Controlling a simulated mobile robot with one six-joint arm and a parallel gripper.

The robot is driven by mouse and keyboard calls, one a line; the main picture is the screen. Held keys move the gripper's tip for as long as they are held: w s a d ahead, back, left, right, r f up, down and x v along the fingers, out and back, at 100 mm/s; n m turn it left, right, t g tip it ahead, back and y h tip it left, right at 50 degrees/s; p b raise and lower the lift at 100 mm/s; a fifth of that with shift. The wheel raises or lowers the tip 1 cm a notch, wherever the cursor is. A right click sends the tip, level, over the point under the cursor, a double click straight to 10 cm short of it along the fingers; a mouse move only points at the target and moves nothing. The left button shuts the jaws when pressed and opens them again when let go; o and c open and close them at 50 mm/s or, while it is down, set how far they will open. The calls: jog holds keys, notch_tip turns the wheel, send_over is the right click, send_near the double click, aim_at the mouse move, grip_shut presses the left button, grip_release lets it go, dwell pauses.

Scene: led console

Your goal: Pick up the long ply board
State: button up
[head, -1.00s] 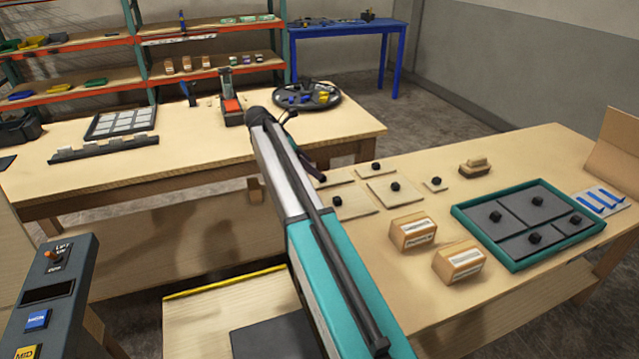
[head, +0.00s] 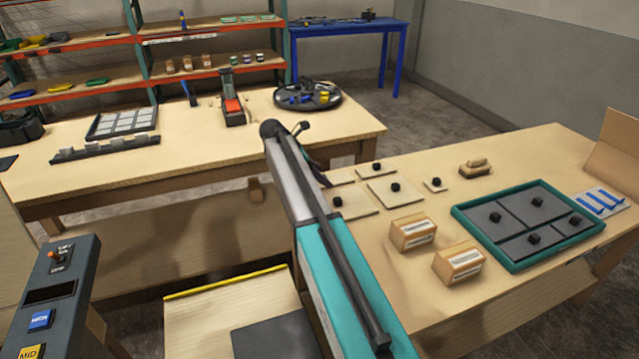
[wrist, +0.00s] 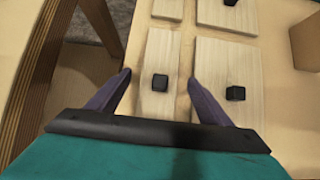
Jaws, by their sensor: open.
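A narrow pale ply board with a black knob (wrist: 160,103) lies flat between my fingers in the wrist view; I take it to be the long ply board. Its end shows in the head view (head: 341,178), where my arm hides the rest. My gripper (wrist: 158,77) is open, with one purple finger on each side of the board and knob. Nothing is held. I cannot tell how far the fingertips are above the table.
A wider knobbed board (wrist: 215,65) lies close on the right in the wrist view. Other boards (head: 384,192) and two cardboard boxes (head: 412,232) are nearby. A teal-rimmed tray (head: 484,243) stands further right. The table edge is close on the left in the wrist view.

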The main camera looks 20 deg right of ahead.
jog(key=shift+x, duration=0.9)
jog(key=c, duration=1.2)
jog(key=shift+r+b, duration=0.45)
jog(key=shift+r, duration=4.6)
